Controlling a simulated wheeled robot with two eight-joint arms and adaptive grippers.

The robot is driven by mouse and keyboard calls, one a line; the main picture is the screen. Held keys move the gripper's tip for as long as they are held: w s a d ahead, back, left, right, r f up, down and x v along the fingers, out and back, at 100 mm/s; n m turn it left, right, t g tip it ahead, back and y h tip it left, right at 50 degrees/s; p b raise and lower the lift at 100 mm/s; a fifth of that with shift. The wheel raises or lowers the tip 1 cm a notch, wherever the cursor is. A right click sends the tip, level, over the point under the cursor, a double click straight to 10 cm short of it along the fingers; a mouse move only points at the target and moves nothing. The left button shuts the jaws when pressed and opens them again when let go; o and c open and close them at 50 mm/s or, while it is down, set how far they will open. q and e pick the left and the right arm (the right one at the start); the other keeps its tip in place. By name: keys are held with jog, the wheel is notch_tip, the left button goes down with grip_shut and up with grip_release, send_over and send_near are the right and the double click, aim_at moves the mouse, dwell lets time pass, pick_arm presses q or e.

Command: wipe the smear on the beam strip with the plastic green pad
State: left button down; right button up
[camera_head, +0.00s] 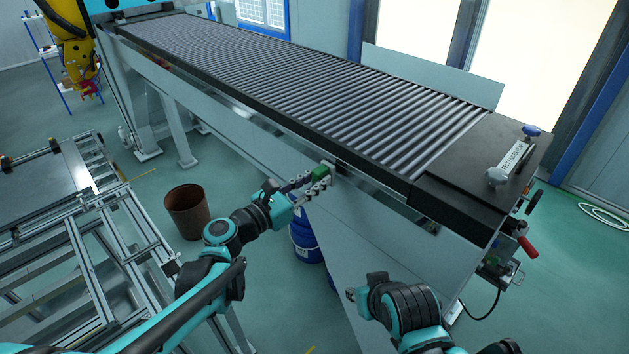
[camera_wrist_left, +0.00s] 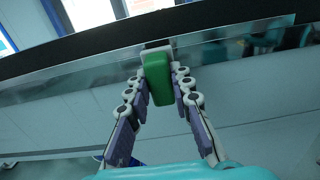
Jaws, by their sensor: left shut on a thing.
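The green pad (camera_head: 319,173) is held between the fingertips of my left gripper (camera_head: 322,177), at the side of the conveyor beam. In the left wrist view the pad (camera_wrist_left: 159,82) sits upright between both fingers of the gripper (camera_wrist_left: 160,76). Its far end overlaps the shiny beam strip (camera_wrist_left: 95,76); whether it touches cannot be told. The strip (camera_head: 255,121) runs along the beam's side below the black rail. Darker patches show on the strip to the right of the pad, but smear or reflection cannot be told. My right gripper (camera_head: 352,294) is low, apart from the beam; its jaws are unclear.
The roller conveyor (camera_head: 300,75) stretches behind the beam, with a black end cover (camera_head: 490,150) at right. A brown bin (camera_head: 187,211) and a blue drum (camera_head: 304,237) stand on the floor below. A metal frame (camera_head: 85,245) stands at left.

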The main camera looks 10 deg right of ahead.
pick_arm(q)
jog(key=shift+x, duration=1)
dwell(0.3)
jog(key=shift+s+d, duration=0.5)
jog(key=shift+s, duration=0.35)
jog(key=shift+s+d, duration=0.45)
jog(key=shift+s, duration=0.4)
jog(key=shift+d, duration=0.2)
jog(key=shift+a, duration=0.1)
jog(key=shift+w+a+r+b, duration=0.15)
jog(key=shift+w+a, duration=0.2)
jog(key=shift+w, duration=0.25)
jog(key=shift+w+a+f+b, duration=0.1)
jog(key=shift+w+a, duration=0.25)
jog(key=shift+w, duration=0.2)
jog(key=shift+w+a+r+b, duration=0.15)
jog(key=shift+w+a, duration=0.2)
jog(key=shift+w, duration=0.25)
jog(key=shift+f, duration=0.1)
